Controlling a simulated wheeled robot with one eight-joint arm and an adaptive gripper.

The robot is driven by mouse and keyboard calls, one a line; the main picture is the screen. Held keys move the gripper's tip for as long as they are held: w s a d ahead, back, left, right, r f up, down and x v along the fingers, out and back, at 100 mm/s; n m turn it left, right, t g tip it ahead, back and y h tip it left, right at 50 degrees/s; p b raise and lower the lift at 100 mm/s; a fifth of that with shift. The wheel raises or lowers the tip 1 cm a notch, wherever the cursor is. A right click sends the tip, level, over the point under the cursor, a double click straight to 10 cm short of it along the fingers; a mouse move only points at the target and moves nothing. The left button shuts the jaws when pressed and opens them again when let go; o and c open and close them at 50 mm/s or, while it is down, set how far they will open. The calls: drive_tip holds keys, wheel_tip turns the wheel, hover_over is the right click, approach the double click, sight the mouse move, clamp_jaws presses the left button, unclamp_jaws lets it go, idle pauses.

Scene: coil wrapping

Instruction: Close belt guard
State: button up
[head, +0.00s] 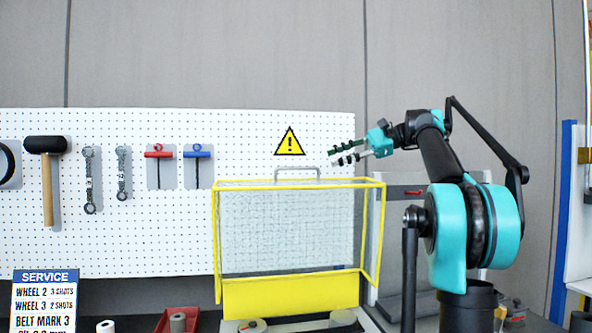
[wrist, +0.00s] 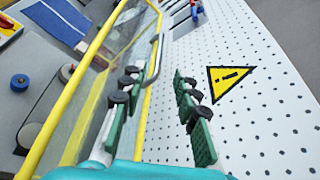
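My gripper (head: 338,155) is open and empty, above and right of the handle, pointing left. In the wrist view its green fingers (wrist: 160,78) are spread, with the handle beyond the left fingertip and apart from it. I cannot tell whether the guard is fully closed.
The pegboard (head: 120,235) behind carries a mallet (head: 46,160), wrenches, a red T-handle tool (head: 159,153), a blue one (head: 197,153) and a warning sign (head: 289,142). A service sign (head: 45,300) stands lower left. A red tray (head: 178,320) sits left of the guard.

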sight(296, 168)
drive_tip(key=x, duration=1.3)
drive_tip(key=shift+a+f, duration=0.1)
drive_tip(key=shift+c, duration=0.6)
clamp_jaws()
